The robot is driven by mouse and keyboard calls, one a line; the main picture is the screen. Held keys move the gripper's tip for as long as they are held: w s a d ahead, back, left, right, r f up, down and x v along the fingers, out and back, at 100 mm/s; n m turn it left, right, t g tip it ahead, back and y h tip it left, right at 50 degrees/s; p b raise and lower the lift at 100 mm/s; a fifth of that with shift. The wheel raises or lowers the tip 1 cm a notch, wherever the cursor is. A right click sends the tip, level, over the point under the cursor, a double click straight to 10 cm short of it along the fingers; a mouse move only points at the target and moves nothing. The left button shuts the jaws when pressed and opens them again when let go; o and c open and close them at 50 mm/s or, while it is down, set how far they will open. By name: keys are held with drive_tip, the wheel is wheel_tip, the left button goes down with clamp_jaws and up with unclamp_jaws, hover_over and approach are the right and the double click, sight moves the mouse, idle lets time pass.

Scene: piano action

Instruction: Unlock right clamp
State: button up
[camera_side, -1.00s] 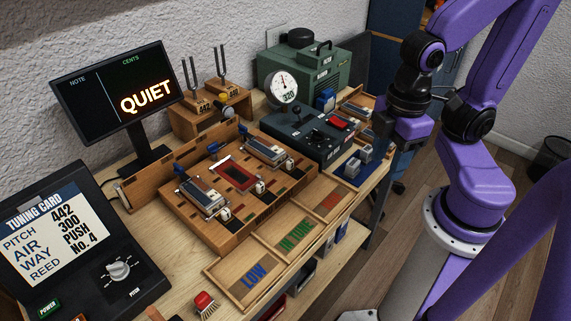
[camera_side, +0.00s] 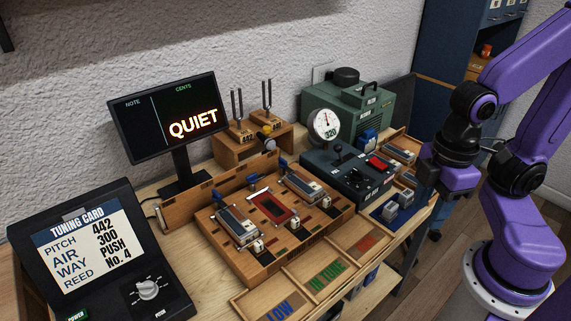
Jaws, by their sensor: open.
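A wooden jig board (camera_side: 235,262) stands on the bench and carries two grey-topped metal reed blocks, with a red-framed dark slot between them. The right block (camera_side: 305,187) has a blue lever (camera_side: 284,164) at its back end, which looks like the right clamp. The left block (camera_side: 237,224) has a similar blue lever (camera_side: 215,195). Whether either clamp is locked is too small to tell. My gripper (camera_side: 425,185) hangs to the right of the board, over the bench's right end, apart from the clamps. It is open and appears empty; its fingertips are partly unclear.
Tuning forks (camera_side: 266,97) rise behind the board. A monitor (camera_side: 165,120) reads QUIET. Trays (camera_side: 318,273) marked LOW and IN TUNE line the front.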

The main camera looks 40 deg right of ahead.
drive_tip(key=w+a+r+m+t, duration=0.1)
drive_tip(key=w+a+m, duration=0.15)
drive_tip(key=w, duration=0.55)
drive_tip(key=w+a+r+m+t, duration=0.15)
drive_tip(key=w+m, duration=0.25)
drive_tip(key=w, duration=0.5)
drive_tip(key=m+t, duration=0.2)
drive_tip(key=m, duration=0.4)
approach(283, 160)
drive_tip(key=x, duration=0.8)
drive_tip(key=shift+w+f, duration=0.1)
drive_tip(key=shift+f, duration=0.05)
clamp_jaws()
